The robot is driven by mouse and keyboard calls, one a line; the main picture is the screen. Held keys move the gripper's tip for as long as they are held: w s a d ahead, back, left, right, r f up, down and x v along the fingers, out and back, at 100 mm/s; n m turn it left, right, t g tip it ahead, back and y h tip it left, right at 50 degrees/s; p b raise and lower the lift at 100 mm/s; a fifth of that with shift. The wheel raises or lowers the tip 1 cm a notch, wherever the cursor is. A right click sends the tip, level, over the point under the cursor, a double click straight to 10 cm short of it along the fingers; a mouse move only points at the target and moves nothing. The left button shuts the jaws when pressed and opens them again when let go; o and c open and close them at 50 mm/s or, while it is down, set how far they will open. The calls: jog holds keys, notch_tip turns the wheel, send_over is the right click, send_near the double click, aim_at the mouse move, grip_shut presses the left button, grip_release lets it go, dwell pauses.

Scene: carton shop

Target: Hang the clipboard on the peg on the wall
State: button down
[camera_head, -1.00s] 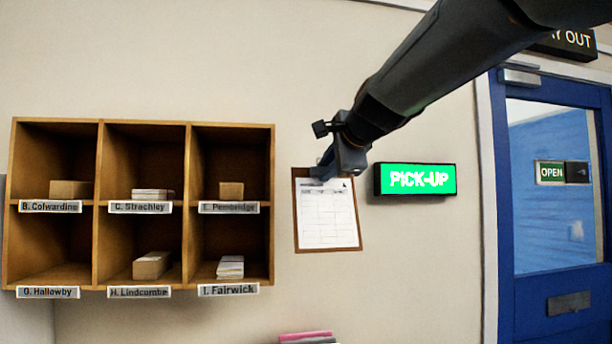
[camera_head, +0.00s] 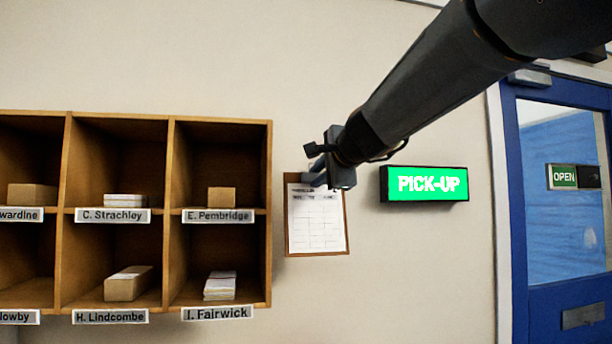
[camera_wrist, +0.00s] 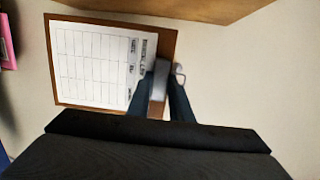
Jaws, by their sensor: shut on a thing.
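The clipboard (camera_head: 318,222) is brown with a white printed form, and hangs nearly upright from my gripper (camera_head: 318,180) in front of the wall. In the wrist view the clipboard (camera_wrist: 112,98) lies left of the fingers, with its clip end between the fingertips of my gripper (camera_wrist: 164,88). My gripper is shut on that end. A small metal loop (camera_wrist: 180,74) shows beside the fingertips; I cannot tell whether it belongs to the clipboard or the wall. I cannot make out the peg in the head view; my arm covers part of the wall there.
A wooden pigeonhole rack (camera_head: 266,212) with labelled compartments and small parcels stands close to the left of the clipboard. A lit green PICK-UP sign (camera_head: 425,184) is on the wall to the right. A blue door (camera_head: 512,230) is farther right. Wall below the sign is bare.

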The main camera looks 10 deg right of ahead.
jog(key=shift+d+r+x, duration=0.15)
jog(key=shift+x, duration=0.95)
jog(key=shift+d+r+x, duration=0.15)
jog(key=shift+r+x, duration=0.05)
jog(key=shift+x, duration=0.9)
jog(key=shift+d+r+x, duration=0.1)
jog(key=shift+r+x, duration=0.05)
jog(key=shift+x, duration=0.95)
jog(key=shift+w+f, duration=0.15)
jog(key=shift+w, duration=0.05)
jog(key=shift+b, duration=0.4)
jog(key=shift+w+f, duration=0.4)
jog(key=shift+w, duration=0.25)
